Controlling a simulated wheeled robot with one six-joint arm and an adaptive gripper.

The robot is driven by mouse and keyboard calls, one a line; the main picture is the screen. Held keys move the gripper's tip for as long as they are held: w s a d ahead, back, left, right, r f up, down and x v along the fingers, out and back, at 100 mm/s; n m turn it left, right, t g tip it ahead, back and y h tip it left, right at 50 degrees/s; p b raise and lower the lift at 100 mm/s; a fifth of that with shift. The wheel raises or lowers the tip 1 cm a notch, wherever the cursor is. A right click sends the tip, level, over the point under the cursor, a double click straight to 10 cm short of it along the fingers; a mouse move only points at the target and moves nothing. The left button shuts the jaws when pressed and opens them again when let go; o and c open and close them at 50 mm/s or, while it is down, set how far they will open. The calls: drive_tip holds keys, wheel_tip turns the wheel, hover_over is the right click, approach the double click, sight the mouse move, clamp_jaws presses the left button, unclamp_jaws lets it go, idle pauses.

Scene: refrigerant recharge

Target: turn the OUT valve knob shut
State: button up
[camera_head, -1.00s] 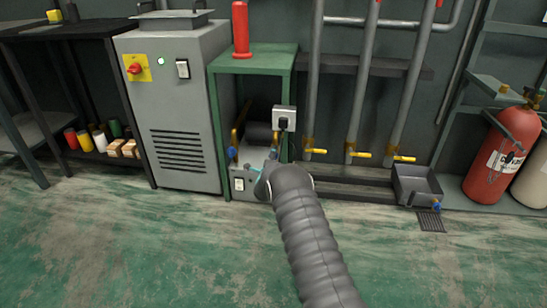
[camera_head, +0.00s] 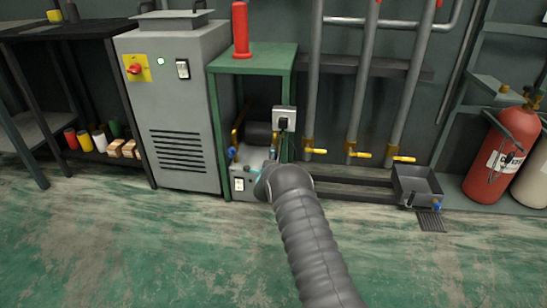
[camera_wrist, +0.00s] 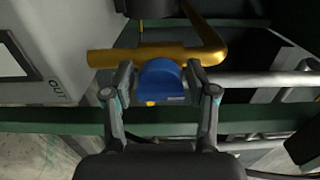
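The OUT valve knob (camera_wrist: 162,82) is blue and sits on a brass pipe (camera_wrist: 150,57) in the wrist view. The word OUT (camera_wrist: 57,90) is on the pale box at the left. My gripper (camera_wrist: 161,80) has one finger on each side of the knob, with the pads close against it and little or no gap. In the head view my gripper (camera_head: 264,178) is low at the front of the green stand, largely hidden by my arm. Another blue knob (camera_head: 232,152) shows left of it there.
The green stand (camera_head: 252,62) encloses the machine, with a post close on each side. A grey cabinet (camera_head: 175,110) stands at the left. Pipes with yellow-handled valves (camera_head: 315,151) and a grey tray (camera_head: 417,183) are at the right. The floor in front is clear.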

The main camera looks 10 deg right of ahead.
idle(0.3)
drive_tip(key=v, duration=1.2)
idle(0.3)
